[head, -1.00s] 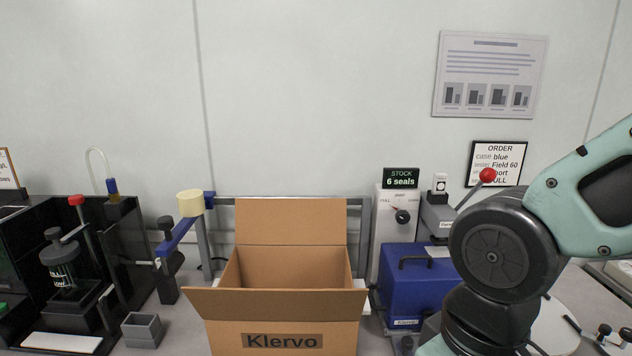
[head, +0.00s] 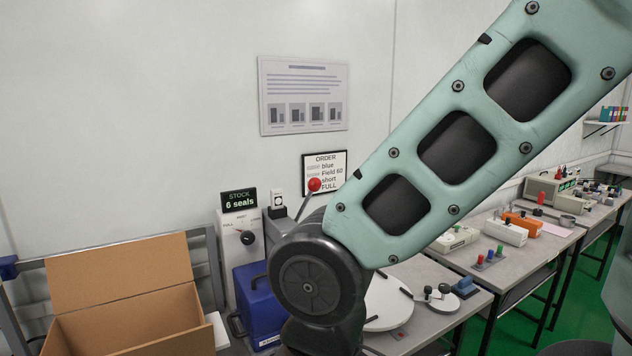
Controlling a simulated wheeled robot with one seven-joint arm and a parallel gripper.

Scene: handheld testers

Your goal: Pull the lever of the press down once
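A slanted metal lever (head: 304,207) with a red ball knob (head: 315,185) stands at the back of the bench in the head view, its knob raised. It appears to rise from a grey device (head: 279,212), probably the press, most of which is hidden behind my arm. My arm crosses the view from upper right to bottom centre, with its dark joint in front of the device. My gripper is out of view, so its distance from the lever cannot be told.
An open cardboard box (head: 120,290) stands at lower left, next to a blue case (head: 258,305). A dial panel (head: 240,235) stands behind the case. A white round plate (head: 388,305) lies right of my arm joint. More benches with devices (head: 506,232) extend right.

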